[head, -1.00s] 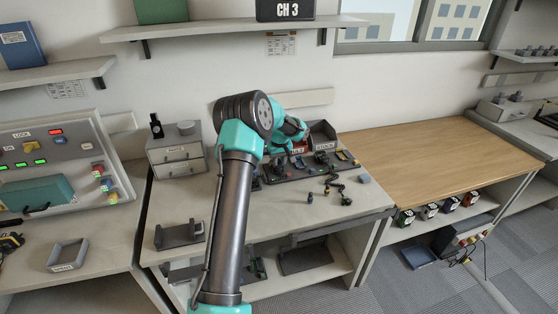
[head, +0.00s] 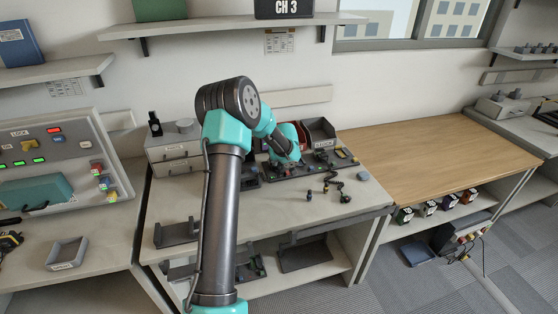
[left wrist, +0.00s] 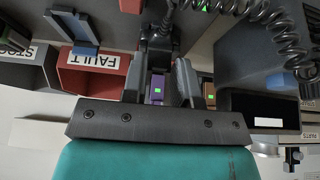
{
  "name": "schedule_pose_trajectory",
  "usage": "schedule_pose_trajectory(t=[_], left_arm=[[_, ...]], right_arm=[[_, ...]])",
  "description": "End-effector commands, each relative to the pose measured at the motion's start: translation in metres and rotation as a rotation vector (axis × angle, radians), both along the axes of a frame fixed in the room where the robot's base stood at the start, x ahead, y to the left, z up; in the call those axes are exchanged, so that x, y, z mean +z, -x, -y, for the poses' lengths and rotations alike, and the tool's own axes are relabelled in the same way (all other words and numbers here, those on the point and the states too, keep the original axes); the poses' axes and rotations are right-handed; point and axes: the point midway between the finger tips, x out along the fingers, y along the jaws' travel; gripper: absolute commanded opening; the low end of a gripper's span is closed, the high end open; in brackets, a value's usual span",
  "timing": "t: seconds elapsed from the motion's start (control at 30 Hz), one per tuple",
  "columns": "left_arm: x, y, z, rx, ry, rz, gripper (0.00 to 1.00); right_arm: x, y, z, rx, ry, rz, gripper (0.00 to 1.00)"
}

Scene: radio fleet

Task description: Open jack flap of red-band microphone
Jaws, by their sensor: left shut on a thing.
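My left gripper (head: 298,161) is low over the dark rack (head: 325,168) on the middle bench. In the left wrist view, my left gripper (left wrist: 160,88) is shut on a dark device, which looks like a microphone (left wrist: 158,55). A purple band (left wrist: 157,80) with a small green light shows between the fingers. I cannot make out a red band on it. A jack flap cannot be made out, and the fingers hide the device's sides. Other small devices stand along the rack, too small to tell apart. My right gripper is not in view.
A red FAULT bin (left wrist: 95,75) and a grey bin (head: 322,132) stand behind the rack. A coiled cord (left wrist: 290,45) hangs close by in the left wrist view. Loose dark parts (head: 335,187) lie in front. The wooden bench (head: 430,155) at right is clear.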

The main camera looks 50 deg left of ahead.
Motion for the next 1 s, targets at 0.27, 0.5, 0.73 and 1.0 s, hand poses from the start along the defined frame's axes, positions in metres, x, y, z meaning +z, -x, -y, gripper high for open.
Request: schedule_pose_trajectory(t=[0.27,0.5,0.73,1.0], left_arm=[[-0.0018,0.0024,0.003,0.0,-0.083,0.04,0.03],[-0.003,0.0029,0.0055,0.0,-0.139,0.068,0.03],[-0.0037,0.0034,0.0064,0.0,-0.168,0.081,0.03],[-0.0038,0.0033,0.0065,0.0,-0.176,0.086,0.03]], right_arm=[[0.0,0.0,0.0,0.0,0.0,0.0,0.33],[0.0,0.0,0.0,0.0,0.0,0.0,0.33],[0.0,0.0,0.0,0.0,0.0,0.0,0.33],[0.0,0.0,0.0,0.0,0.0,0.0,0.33]])
